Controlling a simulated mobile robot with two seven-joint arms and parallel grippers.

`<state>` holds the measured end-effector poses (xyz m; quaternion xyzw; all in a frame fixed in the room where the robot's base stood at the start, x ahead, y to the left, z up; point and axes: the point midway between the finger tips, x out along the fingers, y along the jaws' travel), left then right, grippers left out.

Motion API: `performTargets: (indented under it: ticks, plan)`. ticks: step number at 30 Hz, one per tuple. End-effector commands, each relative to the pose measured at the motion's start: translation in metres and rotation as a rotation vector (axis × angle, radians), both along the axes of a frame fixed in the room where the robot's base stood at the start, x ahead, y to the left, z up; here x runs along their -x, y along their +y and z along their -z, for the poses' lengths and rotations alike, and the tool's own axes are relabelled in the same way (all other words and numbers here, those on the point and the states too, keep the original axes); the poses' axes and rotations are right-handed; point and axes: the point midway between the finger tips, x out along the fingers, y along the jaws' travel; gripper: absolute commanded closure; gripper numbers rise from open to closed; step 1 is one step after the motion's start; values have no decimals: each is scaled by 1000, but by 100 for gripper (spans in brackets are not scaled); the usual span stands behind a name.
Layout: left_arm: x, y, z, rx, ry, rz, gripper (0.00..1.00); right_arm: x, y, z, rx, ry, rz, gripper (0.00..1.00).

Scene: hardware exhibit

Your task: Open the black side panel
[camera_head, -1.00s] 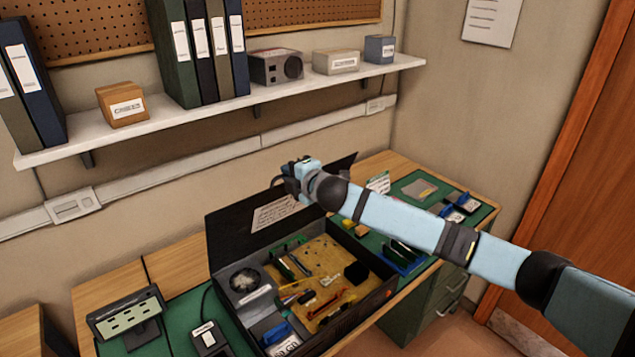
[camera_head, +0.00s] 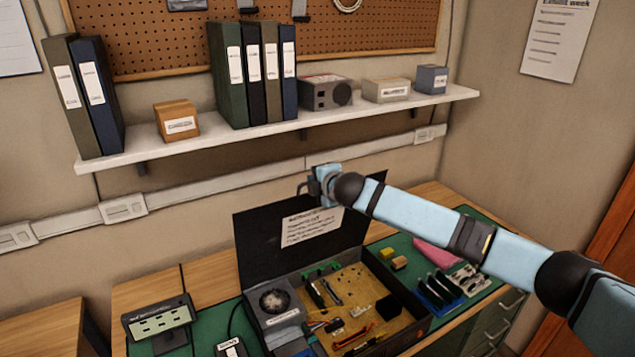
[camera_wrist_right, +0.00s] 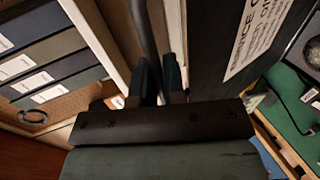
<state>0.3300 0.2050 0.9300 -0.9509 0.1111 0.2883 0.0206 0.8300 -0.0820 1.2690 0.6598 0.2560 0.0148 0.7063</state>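The black side panel (camera_head: 258,245) stands raised along the back edge of the open black case (camera_head: 408,300), with a white printed label (camera_head: 312,227) on its face. It also shows at the right of the right wrist view (camera_wrist_right: 215,55). My right gripper (camera_head: 312,187) is at the panel's upper edge. In the wrist view its two dark fingers (camera_wrist_right: 163,78) are close together beside a thin grey bar (camera_wrist_right: 142,30) near the panel. I cannot tell whether they grip it. My left gripper is not in view.
The case holds a fan unit (camera_head: 272,300) and a tan board (camera_head: 350,285) with small parts. A shelf (camera_head: 230,140) with binders and boxes is on the wall behind. A small display stand (camera_head: 160,320) is at left; blue-black parts (camera_head: 440,290) lie at right.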

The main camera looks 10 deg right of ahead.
Motion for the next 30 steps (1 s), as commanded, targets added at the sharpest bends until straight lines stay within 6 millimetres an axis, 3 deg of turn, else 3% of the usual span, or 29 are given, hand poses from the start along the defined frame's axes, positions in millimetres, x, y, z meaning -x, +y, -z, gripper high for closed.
performTargets:
  ticks: [1, 3, 12, 17, 30]
  plan:
    - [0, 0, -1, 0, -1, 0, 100, 0, -1, 1, 5, -1, 1, 80]
    - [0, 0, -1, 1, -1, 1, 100, 0, -1, 1, 4, 0, 1, 65]
    - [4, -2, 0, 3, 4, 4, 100, 1, 0, 0, 1, 0, 0, 65]
    - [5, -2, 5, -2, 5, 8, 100, 11, -5, -3, 0, -1, -1, 65]
    - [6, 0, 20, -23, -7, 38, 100, 92, -40, -39, -2, -9, -1, 65]
